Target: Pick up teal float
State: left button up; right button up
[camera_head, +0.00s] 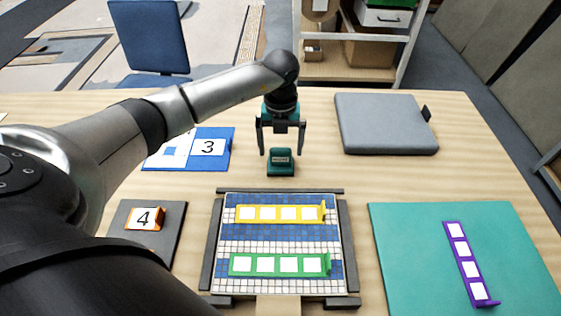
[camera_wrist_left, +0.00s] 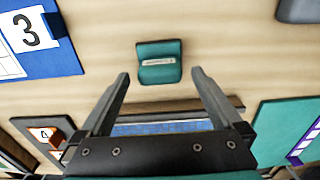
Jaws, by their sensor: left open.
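The teal float (camera_head: 281,162) is a small teal block with a grey label, standing on the wooden table behind the mosaic panel. My left gripper (camera_head: 281,150) is open and points down above and around the float's position in the head view. In the left wrist view the float (camera_wrist_left: 158,62) lies ahead of the two spread fingertips (camera_wrist_left: 160,75), centred between them and apart from both. Nothing is between the fingers. My right gripper is not in view.
The framed mosaic panel (camera_head: 280,246) holds yellow (camera_head: 281,214) and green (camera_head: 279,264) strips. A teal mat (camera_head: 420,250) bears a purple strip (camera_head: 466,262). A grey pad (camera_head: 385,123) lies back right. A blue board (camera_head: 220,160) and a dark mat (camera_head: 160,250) lie left.

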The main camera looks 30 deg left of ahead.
aim_at(281, 149)
pick_arm(q)
jog(key=shift+w+f, duration=0.1)
jog(key=shift+f, duration=1.4)
jog(key=shift+c, duration=0.2)
jog(key=c, duration=1.5)
jog(key=shift+r, duration=0.1)
notch_tip(281, 149, up, 20)
jog(key=shift+f+p, duration=0.1)
jog(key=shift+p, duration=1.15)
